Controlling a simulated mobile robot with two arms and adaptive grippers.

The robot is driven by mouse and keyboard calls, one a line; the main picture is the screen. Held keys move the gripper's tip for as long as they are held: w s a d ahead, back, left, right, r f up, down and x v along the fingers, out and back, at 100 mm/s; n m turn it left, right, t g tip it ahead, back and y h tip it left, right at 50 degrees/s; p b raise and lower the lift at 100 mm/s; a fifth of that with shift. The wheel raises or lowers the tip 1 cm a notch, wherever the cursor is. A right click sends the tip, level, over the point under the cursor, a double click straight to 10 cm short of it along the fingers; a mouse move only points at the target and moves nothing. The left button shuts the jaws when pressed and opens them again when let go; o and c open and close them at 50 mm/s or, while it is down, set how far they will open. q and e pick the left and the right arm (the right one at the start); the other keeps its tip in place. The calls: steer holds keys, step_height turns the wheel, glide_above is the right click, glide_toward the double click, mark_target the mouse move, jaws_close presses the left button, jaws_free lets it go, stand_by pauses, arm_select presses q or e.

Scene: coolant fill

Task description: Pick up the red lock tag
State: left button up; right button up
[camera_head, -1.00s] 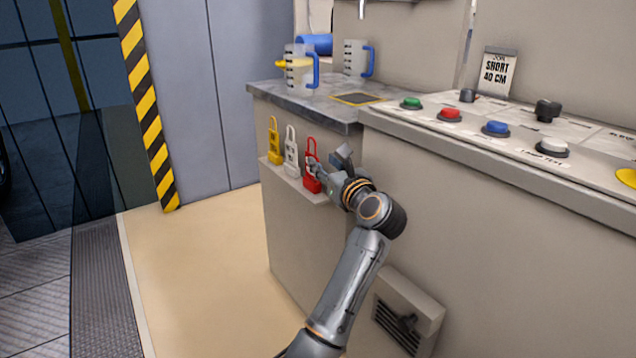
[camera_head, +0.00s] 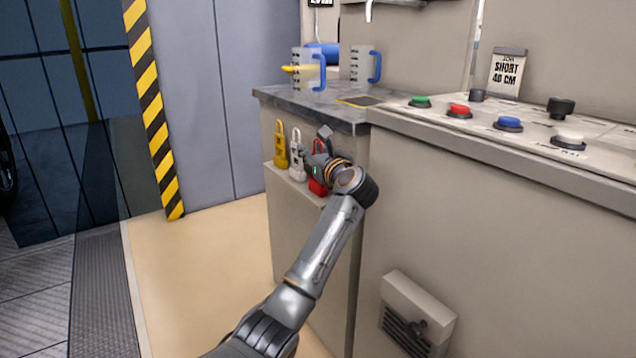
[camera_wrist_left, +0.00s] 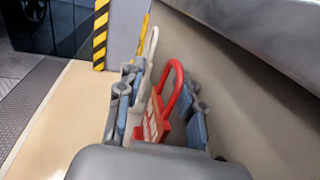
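The red lock tag (camera_head: 318,187) stands in a grey holder (camera_head: 292,184) on the side of the counter, at the right end of a row, its body partly hidden by my gripper in the head view. In the left wrist view the red tag (camera_wrist_left: 154,119) shows its body and its red shackle loop. My left gripper (camera_head: 317,160) is at the tag. In the wrist view its two fingers (camera_wrist_left: 160,95) stand apart on either side of the tag, with gaps visible between pads and tag. My right gripper is in neither view.
A white lock tag (camera_head: 297,160) and a yellow one (camera_head: 281,150) stand left of the red tag, the white one close by my left finger. The counter edge (camera_head: 320,118) overhangs above. Two jugs with blue handles (camera_head: 308,72) stand on the counter. Open floor lies to the left.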

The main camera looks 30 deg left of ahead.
arm_select(q)
steer(key=shift+c, duration=0.4)
jaws_close()
